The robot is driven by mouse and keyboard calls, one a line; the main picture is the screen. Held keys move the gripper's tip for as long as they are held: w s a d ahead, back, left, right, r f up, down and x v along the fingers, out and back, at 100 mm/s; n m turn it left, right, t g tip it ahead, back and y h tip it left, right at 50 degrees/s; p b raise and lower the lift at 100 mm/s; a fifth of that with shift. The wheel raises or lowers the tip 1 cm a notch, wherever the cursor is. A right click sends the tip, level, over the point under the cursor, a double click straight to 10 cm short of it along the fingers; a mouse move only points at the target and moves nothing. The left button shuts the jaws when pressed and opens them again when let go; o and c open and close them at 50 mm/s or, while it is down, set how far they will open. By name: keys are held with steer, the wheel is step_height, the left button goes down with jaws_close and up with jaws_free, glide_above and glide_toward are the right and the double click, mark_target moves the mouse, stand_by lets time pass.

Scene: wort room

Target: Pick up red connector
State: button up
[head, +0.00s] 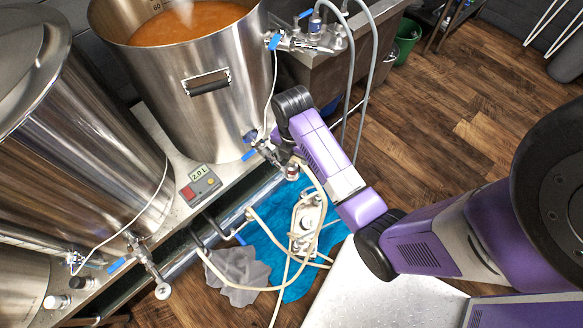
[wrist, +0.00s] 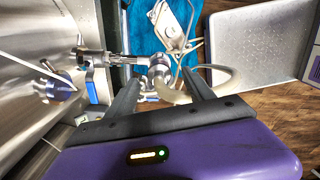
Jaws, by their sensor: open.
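No plainly red connector shows in either view. In the wrist view my gripper (wrist: 159,77) is open, with its two dark fingers on either side of a metal hose fitting (wrist: 158,68). The fitting is on the outlet valve of the kettle, and a cream hose (wrist: 222,84) runs from it past the right finger. I cannot tell whether either finger touches it. In the head view the same fitting (head: 291,171) shows low on the kettle's front, beside my forearm. My forearm hides most of my gripper there.
The steaming kettle (head: 205,62) holds orange-brown liquid. A second steel vessel (head: 85,140) stands left. A control box (head: 200,186) with a red button sits on the ledge. A pump (head: 306,218) with hoses lies on a blue cloth (head: 268,250), beside a grey rag (head: 238,272). Wooden floor lies open right.

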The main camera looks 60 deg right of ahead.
mark_target(292, 167)
step_height(292, 167, down, 5)
steer(key=shift+f, duration=0.1)
steer(key=shift+c, duration=0.2)
steer(key=shift+d, duration=0.1)
jaws_close()
